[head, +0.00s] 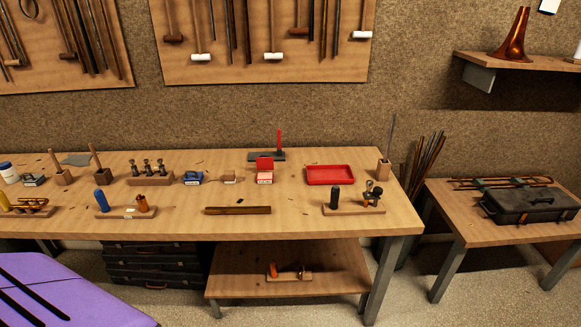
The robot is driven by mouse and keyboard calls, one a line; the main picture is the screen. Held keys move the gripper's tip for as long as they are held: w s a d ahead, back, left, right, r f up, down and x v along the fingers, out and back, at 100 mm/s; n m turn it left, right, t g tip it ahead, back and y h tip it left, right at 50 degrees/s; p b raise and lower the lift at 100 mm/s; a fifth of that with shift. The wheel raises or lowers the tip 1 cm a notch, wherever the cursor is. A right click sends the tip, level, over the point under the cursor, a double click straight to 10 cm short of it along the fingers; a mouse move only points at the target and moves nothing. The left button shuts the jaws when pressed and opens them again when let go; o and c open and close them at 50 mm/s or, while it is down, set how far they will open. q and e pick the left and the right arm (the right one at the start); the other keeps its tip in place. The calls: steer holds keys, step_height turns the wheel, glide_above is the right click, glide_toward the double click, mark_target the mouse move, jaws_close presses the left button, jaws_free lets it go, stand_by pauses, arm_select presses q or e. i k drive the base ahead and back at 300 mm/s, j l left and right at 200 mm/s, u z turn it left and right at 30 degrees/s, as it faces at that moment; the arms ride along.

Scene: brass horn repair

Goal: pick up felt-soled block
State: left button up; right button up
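No felt-soled block can be made out for certain. A small tan wooden block (229,177) lies near the middle of the workbench, between a blue item and a red box; its underside is hidden, so I cannot tell whether it has felt. A long brown wooden bar (238,210) lies near the front edge of the bench. Neither of my grippers shows in the head view.
The workbench (290,218) also holds a blue item (192,178), a red box (265,171), a red tray (330,175), and a wooden stand (354,209) with dark parts. A side table (470,231) bears a black case (530,205). A purple surface (70,290) fills the lower left.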

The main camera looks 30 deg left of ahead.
mark_target(229, 176)
steer(key=u, duration=1.4)
